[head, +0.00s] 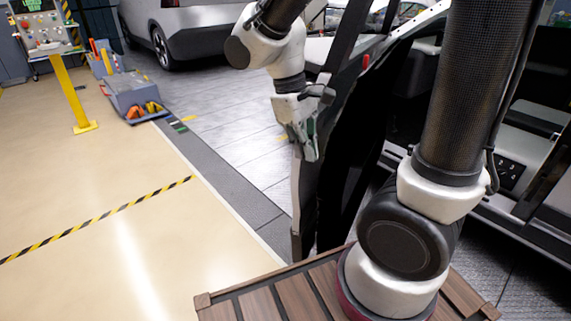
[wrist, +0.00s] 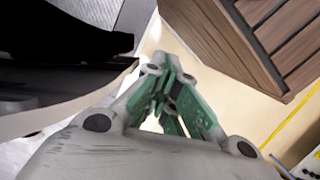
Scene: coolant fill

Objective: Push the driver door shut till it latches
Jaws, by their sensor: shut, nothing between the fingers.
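The driver door (head: 346,160) stands open in the head view, seen nearly edge-on, with its dark inner side facing right and a pale outer edge at left. My gripper (head: 309,155) is shut and empty, pointing down at the door's left, outer side; I cannot tell if it touches. In the wrist view my gripper's green fingers (wrist: 168,85) are together. The door's pale edge and dark inside (wrist: 60,85) fill the left of that view, beside the fingers. The car body (head: 520,125) with its dark door opening is at right, partly hidden by my arm. The latch is not visible.
A grey bin with tools (head: 135,100) and a yellow post with a control panel (head: 75,95) stand at the far left. Another car (head: 195,30) is parked behind. The beige floor (head: 110,200) on the left is clear.

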